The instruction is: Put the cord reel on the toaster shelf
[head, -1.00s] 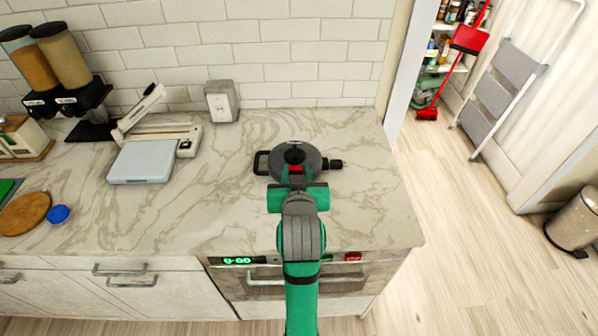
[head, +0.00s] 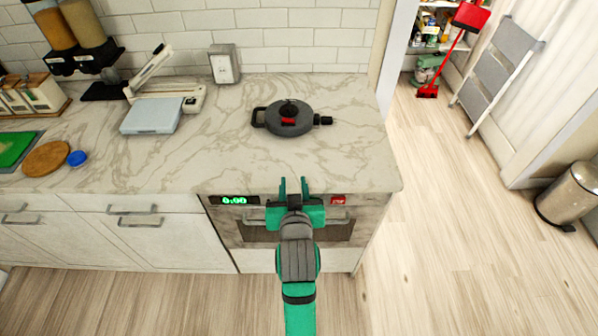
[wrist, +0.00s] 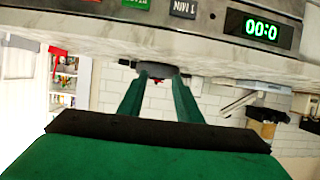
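The cord reel (head: 300,120), a dark grey disc with a red part, a loop handle on the left and a black plug end on the right, lies flat on the marble counter (head: 225,150). My gripper (head: 294,183) is at the counter's front edge, in front of the reel and apart from it. Its two green fingers are spread with nothing between them. In the upside-down wrist view, the reel (wrist: 158,69) shows beyond the open fingers (wrist: 156,95). I cannot make out a toaster or its shelf in these views.
A pantry with shelves (head: 440,50) opens at the back right, with a red broom and dustpan (head: 466,22) and a grey step ladder (head: 500,65) beside it. A metal bin (head: 570,195) stands at right. The floor between is clear. A scale (head: 152,116) sits left on the counter.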

